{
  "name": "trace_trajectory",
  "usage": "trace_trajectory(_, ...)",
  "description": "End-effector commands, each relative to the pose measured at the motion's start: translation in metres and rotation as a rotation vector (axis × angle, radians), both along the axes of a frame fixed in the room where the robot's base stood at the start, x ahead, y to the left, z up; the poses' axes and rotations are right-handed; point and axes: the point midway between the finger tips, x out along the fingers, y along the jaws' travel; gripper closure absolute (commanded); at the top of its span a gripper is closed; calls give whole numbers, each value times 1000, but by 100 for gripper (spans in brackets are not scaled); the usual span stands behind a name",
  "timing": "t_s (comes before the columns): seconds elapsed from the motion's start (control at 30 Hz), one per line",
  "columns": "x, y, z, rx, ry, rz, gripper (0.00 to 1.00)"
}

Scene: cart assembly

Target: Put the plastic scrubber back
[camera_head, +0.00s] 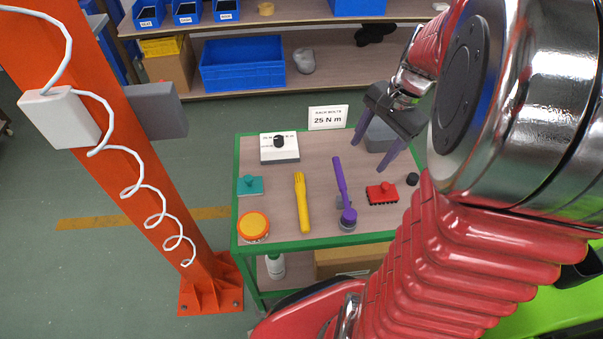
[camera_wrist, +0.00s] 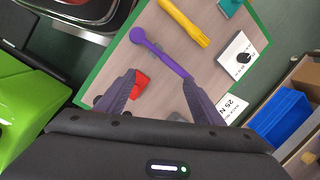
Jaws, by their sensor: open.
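I cannot tell for certain which item is the plastic scrubber. A red brush with a knob and dark bristles (camera_head: 382,193) lies at the right of the cart top (camera_head: 320,226). A teal block with a small grip (camera_head: 250,186) lies at the left. A purple long-handled tool (camera_head: 341,176) lies between, its round head toward the front edge. My gripper (camera_head: 372,152) is open and empty above the back right of the cart. In the wrist view, the red brush (camera_wrist: 139,84) shows beside the left finger, and the purple handle (camera_wrist: 165,61) runs toward the right finger.
A yellow flashlight-like tool (camera_head: 301,203), an orange-lidded tin (camera_head: 253,226), a white dial box (camera_head: 279,148), a sign (camera_head: 328,117), a grey box (camera_head: 378,136) and a black knob (camera_head: 412,179) share the cart. An orange post (camera_head: 140,150) stands left. Shelves (camera_head: 250,88) are behind.

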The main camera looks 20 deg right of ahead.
Motion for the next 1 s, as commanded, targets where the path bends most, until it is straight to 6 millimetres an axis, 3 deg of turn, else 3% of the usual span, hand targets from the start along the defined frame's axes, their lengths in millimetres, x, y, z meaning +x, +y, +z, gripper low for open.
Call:
trace_trajectory(0.1,1,31,17,-65,-46,146,39)
trace_trajectory(0.5,-17,119,57,-270,-200,620,39)
trace_trajectory(1.0,-61,200,82,-514,-416,1165,39)
